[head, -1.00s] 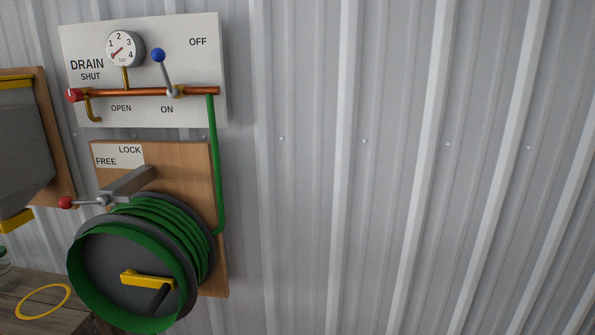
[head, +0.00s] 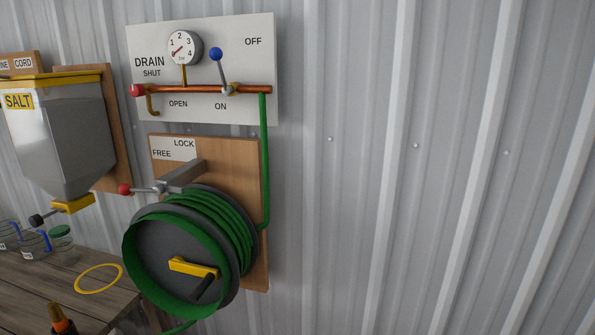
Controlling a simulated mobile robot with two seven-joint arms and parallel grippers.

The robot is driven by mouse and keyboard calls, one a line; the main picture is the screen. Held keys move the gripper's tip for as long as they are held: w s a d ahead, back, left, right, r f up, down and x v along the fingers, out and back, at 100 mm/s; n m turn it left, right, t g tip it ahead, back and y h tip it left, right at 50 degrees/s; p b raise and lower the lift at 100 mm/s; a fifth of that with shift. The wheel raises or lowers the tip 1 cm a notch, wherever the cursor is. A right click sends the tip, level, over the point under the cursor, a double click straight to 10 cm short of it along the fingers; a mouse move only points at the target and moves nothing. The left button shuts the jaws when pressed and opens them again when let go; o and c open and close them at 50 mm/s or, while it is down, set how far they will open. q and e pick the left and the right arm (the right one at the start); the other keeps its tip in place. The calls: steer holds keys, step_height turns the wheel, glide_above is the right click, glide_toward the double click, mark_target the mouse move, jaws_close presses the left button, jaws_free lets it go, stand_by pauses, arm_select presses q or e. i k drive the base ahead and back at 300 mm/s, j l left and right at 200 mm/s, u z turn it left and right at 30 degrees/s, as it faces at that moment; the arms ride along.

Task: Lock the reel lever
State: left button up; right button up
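The reel lever (head: 143,189) is a short grey rod with a red ball end (head: 125,189). It sticks out to the left, roughly level, from a grey bracket (head: 182,176) above the hose reel. The red ball is on the side of the FREE label (head: 162,154); the LOCK label (head: 184,143) is higher and to the right. The green hose reel (head: 190,255) with a yellow crank (head: 193,268) hangs on a wooden board (head: 233,160). Neither of my grippers shows in the head view.
Above is a white panel (head: 255,65) with a gauge (head: 185,48), a copper pipe and a blue-knobbed lever (head: 216,54). At left are a SALT hopper (head: 60,135) and a wooden bench (head: 60,290) with jars, a yellow ring (head: 99,278) and an orange-and-black object (head: 60,320). The wall to the right is bare.

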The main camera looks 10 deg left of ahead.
mark_target(125, 188)
steer(key=u, duration=1.25)
